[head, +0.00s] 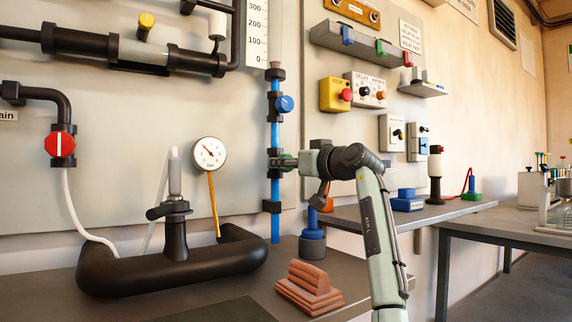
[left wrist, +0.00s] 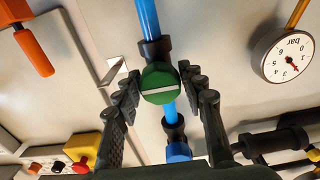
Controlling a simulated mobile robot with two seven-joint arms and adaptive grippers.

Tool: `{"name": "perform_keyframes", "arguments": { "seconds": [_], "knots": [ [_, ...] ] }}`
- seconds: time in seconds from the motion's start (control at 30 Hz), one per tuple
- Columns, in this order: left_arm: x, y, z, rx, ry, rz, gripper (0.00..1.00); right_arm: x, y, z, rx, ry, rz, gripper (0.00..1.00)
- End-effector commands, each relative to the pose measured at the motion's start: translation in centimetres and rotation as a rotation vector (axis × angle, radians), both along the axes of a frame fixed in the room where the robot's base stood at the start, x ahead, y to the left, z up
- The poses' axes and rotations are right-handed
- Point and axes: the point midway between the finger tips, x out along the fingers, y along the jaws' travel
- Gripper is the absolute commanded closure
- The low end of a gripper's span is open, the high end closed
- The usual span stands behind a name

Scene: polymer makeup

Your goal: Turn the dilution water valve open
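A blue pipe (head: 275,184) runs vertically on the wall panel. It carries a round green valve knob (head: 289,162) with a white line, seen clearly in the left wrist view (left wrist: 160,84); the line lies roughly across the pipe. A blue valve knob (head: 285,104) sits higher on the pipe and shows partly in the left wrist view (left wrist: 178,151). My left gripper (head: 284,161) is at the green knob. In the left wrist view its fingers (left wrist: 159,72) are apart, one on each side of the knob, with narrow gaps. My right gripper is in neither view.
A pressure gauge (head: 208,153) hangs left of the pipe. A red valve (head: 60,144) is at far left. A black curved vessel (head: 160,272) and stacked reddish-brown blocks (head: 309,289) are on the bench below. A yellow box with a red button (head: 335,95) is up right.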

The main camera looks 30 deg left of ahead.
Motion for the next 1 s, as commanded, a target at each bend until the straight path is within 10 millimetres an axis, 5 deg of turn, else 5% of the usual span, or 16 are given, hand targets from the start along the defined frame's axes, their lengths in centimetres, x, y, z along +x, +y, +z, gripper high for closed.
{"name": "perform_keyframes", "arguments": {
  "seconds": [0.23,0.57,1.0],
  "knots": [
    [0.0,0.0,0.0,0.000,0.000,0.000,0.93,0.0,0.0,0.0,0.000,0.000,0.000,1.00],
    [0.0,0.0,0.0,-0.020,-0.047,0.002,0.93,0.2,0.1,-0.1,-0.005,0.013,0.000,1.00],
    [0.0,0.0,0.0,-0.149,-0.362,0.002,0.93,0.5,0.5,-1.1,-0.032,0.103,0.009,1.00]
  ]
}}
